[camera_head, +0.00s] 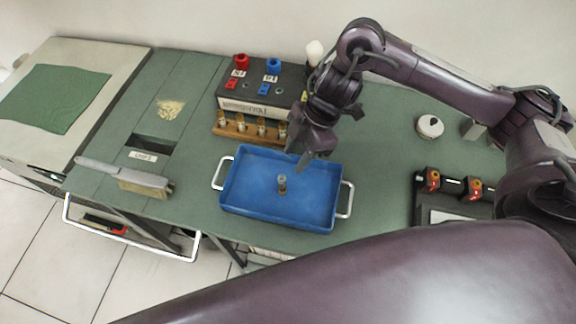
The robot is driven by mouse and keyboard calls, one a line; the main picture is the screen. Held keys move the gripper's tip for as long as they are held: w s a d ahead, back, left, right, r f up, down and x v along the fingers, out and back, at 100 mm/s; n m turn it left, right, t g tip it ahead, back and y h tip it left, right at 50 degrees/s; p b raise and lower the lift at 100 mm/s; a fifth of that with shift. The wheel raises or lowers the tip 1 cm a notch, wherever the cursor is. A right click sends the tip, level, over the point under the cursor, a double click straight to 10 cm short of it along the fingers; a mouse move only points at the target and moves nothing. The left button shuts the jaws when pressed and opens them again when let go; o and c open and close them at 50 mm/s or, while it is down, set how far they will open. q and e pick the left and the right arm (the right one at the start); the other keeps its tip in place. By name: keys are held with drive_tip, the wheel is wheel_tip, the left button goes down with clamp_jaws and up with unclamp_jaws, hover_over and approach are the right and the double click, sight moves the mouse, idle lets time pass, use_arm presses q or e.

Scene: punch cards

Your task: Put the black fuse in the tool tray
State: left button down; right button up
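The blue tool tray (246,204) with white side handles sits on the green bench near its front edge. A small fuse-like piece (282,184) with a pale metal top stands upright on the tray floor, near the middle. Its body looks grey-brown, and I cannot tell for sure that it is the black fuse. My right gripper (303,162) points down over the tray's back edge, behind and to the right of that piece and apart from it. I see nothing in it. Its fingers are seen edge-on, so their opening is unclear. My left gripper is out of the picture.
A wooden rack (250,133) of several fuses stands behind the tray, before a dark box (262,101) with red and blue knobs. A long-handled brush (140,180) lies left. A white round piece (430,126) and a black block (451,186) are right.

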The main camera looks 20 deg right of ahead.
drive_tip(key=shift+v, duration=1.25)
